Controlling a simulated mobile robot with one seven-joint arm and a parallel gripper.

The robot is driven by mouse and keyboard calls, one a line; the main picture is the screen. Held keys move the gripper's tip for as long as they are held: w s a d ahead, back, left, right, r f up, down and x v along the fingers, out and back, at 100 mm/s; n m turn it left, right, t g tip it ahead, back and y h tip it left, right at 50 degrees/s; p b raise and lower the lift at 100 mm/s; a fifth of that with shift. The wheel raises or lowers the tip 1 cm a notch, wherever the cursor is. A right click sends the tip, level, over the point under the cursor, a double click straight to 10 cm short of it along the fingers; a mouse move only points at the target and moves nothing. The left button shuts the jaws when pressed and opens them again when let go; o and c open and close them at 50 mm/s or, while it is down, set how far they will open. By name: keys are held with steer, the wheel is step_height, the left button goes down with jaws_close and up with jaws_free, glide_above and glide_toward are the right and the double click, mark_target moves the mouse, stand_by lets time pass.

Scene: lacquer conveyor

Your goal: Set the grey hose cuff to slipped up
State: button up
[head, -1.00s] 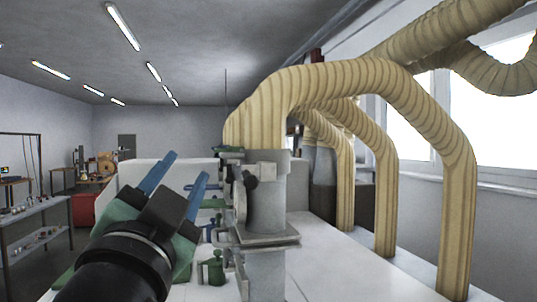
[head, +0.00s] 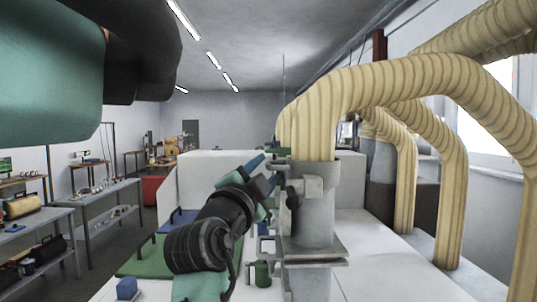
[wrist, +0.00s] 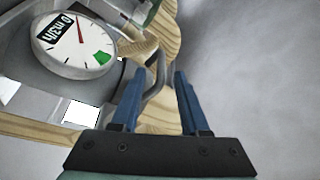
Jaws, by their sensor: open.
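The grey hose cuff (head: 346,172) sits round the top of an upright grey pipe, where a ribbed yellow hose goes in. My gripper (head: 266,172) is just left of the cuff and pipe, its blue fingers apart and pointing towards them. In the wrist view the open fingers (wrist: 161,74) stand either side of a bent grey handle (wrist: 157,76). Whether they touch it, and whether it belongs to the cuff, I cannot tell. A round dial gauge (wrist: 76,45) shows to the left of the fingers there.
The yellow hose (head: 420,78) arches to the right over the white machine top. Grey flange plates (head: 312,250) stick out below the cuff. A small green fitting (head: 262,273) and a blue block (head: 127,288) are low at the front.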

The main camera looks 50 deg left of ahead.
steer(key=shift+p+x, duration=0.45)
steer(key=shift+x, duration=0.6)
steer(key=shift+w+a, duration=0.15)
steer(key=shift+w, duration=0.1)
steer(key=shift+r, duration=0.1)
jaws_close()
stand_by(0.4)
